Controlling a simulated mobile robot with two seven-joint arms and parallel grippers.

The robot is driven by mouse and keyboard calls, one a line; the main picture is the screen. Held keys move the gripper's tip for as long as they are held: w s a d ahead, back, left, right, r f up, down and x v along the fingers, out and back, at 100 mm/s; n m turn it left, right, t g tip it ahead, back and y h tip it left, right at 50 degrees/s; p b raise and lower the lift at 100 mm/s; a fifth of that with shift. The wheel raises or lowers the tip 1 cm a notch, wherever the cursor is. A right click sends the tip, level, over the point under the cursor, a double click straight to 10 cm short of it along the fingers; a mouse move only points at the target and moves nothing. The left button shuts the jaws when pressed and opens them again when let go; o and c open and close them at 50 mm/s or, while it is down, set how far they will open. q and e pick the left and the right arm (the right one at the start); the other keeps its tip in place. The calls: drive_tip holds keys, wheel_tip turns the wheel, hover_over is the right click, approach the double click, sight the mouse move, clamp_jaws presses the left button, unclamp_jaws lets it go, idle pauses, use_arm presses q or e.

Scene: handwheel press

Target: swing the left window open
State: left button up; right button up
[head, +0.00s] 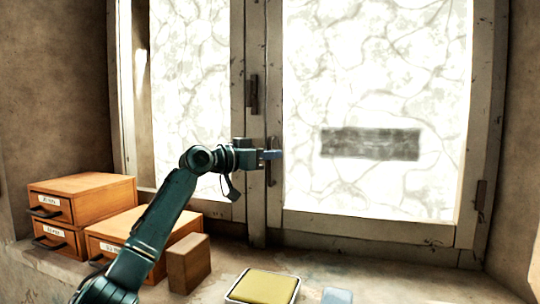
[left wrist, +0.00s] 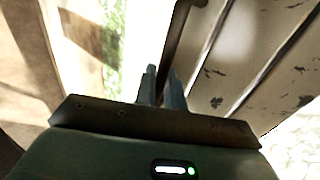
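The left window (head: 190,75) is a bright marbled pane in a worn pale frame. The right window (head: 375,80) stands beside it. A dark upright bar handle (head: 271,178) is on the frame between the panes. My left gripper (head: 273,155) is at this handle, its fingers crossing in front of it. In the left wrist view, the fingers (left wrist: 162,80) have a narrow gap between them and a dark bar (left wrist: 176,35) runs down to their tips. Whether they hold it I cannot tell. My right gripper is not in view.
Wooden drawer boxes (head: 85,185) and a wooden block (head: 189,262) stand on the sill below my left arm. A yellow-topped tray (head: 263,287) and a small grey-blue item (head: 337,296) lie at the front. A dark plate (head: 253,95) sits on the middle frame.

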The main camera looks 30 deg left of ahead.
use_arm(q)
clamp_jaws()
drive_tip(key=shift+s, duration=0.1)
